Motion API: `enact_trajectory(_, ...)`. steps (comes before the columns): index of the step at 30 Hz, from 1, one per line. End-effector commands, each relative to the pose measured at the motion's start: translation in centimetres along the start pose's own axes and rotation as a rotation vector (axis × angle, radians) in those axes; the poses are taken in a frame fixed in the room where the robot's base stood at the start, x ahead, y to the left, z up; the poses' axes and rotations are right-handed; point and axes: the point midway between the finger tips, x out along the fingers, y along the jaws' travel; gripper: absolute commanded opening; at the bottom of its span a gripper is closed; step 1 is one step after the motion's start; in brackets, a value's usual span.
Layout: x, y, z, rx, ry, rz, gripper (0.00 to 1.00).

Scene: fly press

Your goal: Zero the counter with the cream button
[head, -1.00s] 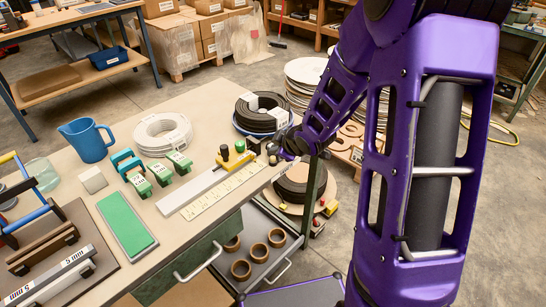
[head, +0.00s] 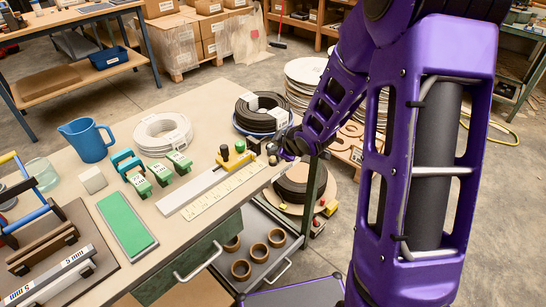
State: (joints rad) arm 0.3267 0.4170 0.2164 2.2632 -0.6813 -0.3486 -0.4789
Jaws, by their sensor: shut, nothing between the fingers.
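Three small green devices stand in a slanting row on the bench: a left one (head: 140,185), a middle one (head: 160,173) and a right one (head: 180,162). They look like counters with pale faces, but they are too small here to make out a cream button on any of them. My gripper (head: 274,153) is at the bench's right edge, to the right of the green devices and apart from them. It is shut and small in this view, partly hidden by my own wrist.
A yellow fixture with dark and green knobs (head: 237,161) and a pale ruled strip (head: 208,201) lie between the devices and my gripper. A white coil (head: 162,134), blue jug (head: 87,139) and green pad (head: 127,221) surround the devices.

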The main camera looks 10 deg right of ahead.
Motion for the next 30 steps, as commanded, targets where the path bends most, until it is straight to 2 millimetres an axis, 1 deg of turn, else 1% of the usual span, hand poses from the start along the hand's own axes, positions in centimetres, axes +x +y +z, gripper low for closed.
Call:
enact_trajectory(7,0.56,-0.46,0.43,0.000,-0.001,-0.002,0.00)
enact_trajectory(30,1.08,-1.01,0.98,0.005,-0.007,-0.008,0.00)
